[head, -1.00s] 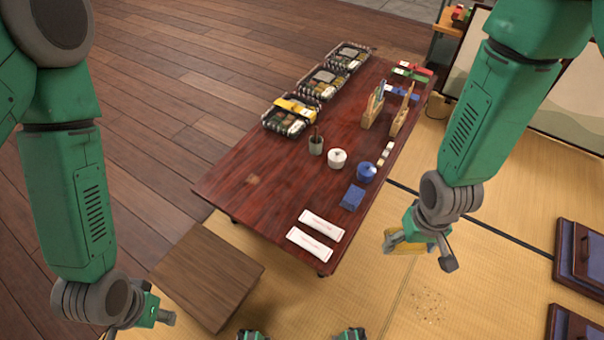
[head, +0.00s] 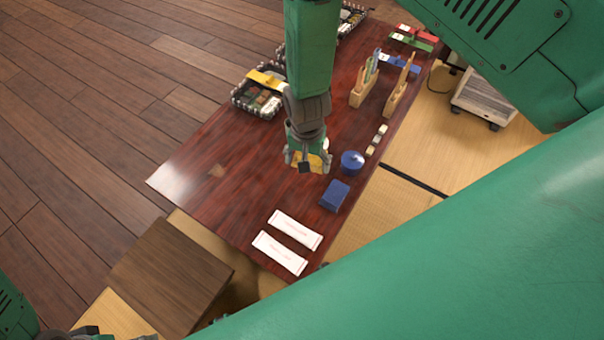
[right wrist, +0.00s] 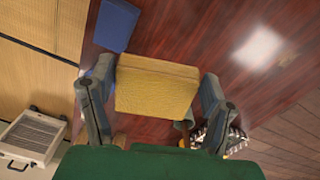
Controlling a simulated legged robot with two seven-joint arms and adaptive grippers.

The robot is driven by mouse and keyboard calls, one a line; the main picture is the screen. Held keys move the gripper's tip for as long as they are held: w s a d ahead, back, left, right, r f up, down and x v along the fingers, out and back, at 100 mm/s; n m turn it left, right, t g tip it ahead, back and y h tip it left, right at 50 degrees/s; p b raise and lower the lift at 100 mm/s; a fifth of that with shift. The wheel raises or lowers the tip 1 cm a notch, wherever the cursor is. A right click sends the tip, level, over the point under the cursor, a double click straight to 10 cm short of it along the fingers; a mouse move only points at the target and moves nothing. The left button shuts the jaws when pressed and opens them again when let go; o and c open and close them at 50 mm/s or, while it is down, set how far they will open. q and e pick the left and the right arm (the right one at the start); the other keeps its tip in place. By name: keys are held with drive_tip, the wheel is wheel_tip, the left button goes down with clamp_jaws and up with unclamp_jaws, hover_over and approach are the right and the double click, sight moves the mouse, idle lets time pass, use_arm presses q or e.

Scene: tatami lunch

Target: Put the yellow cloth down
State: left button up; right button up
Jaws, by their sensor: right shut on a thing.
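The yellow cloth (right wrist: 155,88) is a thick folded block. My right gripper (head: 307,165) is shut on it, with one finger against each side in the right wrist view. In the head view, only a bit of the yellow cloth (head: 318,163) shows under the gripper, over the dark red table (head: 215,175). The cloth appears to be held above the tabletop; the exact gap cannot be told. My left gripper (head: 105,333) is at the bottom left edge, mostly cut off.
Two white packets (head: 287,240) are at the near end. A lunch box (head: 262,92) and wooden holders (head: 366,87) stand farther back. The table's left middle is bare.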

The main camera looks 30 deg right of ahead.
sight(300, 157)
drive_tip(key=w+f+m, duration=0.1)
drive_tip(key=w+a+f+m+b, duration=0.1)
drive_tip(key=f, duration=0.1)
drive_tip(key=shift+w+d+f+m+b, duration=0.15)
drive_tip(key=shift+w+f+m+b, duration=0.1)
drive_tip(key=shift+m+b, duration=0.15)
drive_tip(key=f, duration=0.1)
drive_tip(key=d+f+b, duration=0.1)
drive_tip(key=f, duration=0.1)
drive_tip(key=shift+f, duration=0.25)
drive_tip(key=f, duration=0.1)
drive_tip(key=b, duration=0.1)
drive_tip(key=f, duration=0.1)
drive_tip(key=shift+a+f+b, duration=0.25)
drive_tip(key=shift+f+b, duration=0.1)
drive_tip(key=shift+a+f+b, duration=0.3)
drive_tip(key=shift+f, duration=0.35)
wheel_tip(300, 157, down, 2)
drive_tip(key=shift+d+f+b, duration=0.1)
drive_tip(key=shift+f+b, duration=0.15)
drive_tip(key=shift+b, duration=0.35)
drive_tip(key=shift+d+f, duration=0.15)
drive_tip(key=shift+d, duration=0.1)
drive_tip(key=shift+c, duration=0.6)
drive_tip(key=o, duration=1.2)
use_arm(q)
wheel_tip(300, 157, down, 7)
drive_tip(key=shift+d, duration=0.15)
use_arm(e)
drive_tip(key=shift+a+r, duration=0.2)
